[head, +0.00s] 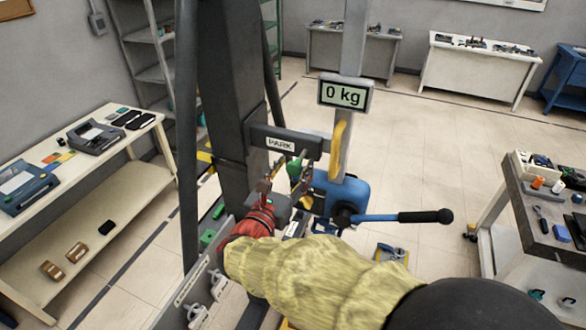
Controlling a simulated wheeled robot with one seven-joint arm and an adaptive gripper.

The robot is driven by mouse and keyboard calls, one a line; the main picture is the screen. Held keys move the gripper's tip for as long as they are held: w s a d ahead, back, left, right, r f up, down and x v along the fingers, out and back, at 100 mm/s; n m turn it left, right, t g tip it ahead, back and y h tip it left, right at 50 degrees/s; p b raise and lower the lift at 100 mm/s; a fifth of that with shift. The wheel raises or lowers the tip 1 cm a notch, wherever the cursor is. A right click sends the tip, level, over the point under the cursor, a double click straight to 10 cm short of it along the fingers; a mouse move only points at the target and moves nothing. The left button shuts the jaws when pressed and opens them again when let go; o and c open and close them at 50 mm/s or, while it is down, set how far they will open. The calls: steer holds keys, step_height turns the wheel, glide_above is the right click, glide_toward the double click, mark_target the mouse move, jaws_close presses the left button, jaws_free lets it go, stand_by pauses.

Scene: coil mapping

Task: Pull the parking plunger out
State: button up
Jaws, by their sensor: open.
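A dark bracket with a PARK label (281,144) sticks out from a dark upright column. A green knob (295,169), which looks like the parking plunger, shows just below the label. My arm, in a yellow sleeve with a red wrist, reaches in from the lower right. My gripper (282,186) is open at the knob, its fingers just below and beside it. I cannot tell whether the fingers touch the knob. The plunger's shaft is hidden.
A blue unit with a black-knobbed lever (425,216) stands right of my gripper. A 0 kg display (345,94) is on a grey post above. A white workbench (90,190) is at left and a dark-topped cart (545,215) at right. Open floor lies behind.

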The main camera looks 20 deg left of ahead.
steer(key=shift+s, duration=0.1)
steer(key=s, duration=1.1)
steer(key=shift+s+a, duration=0.4)
steer(key=shift+a, duration=0.05)
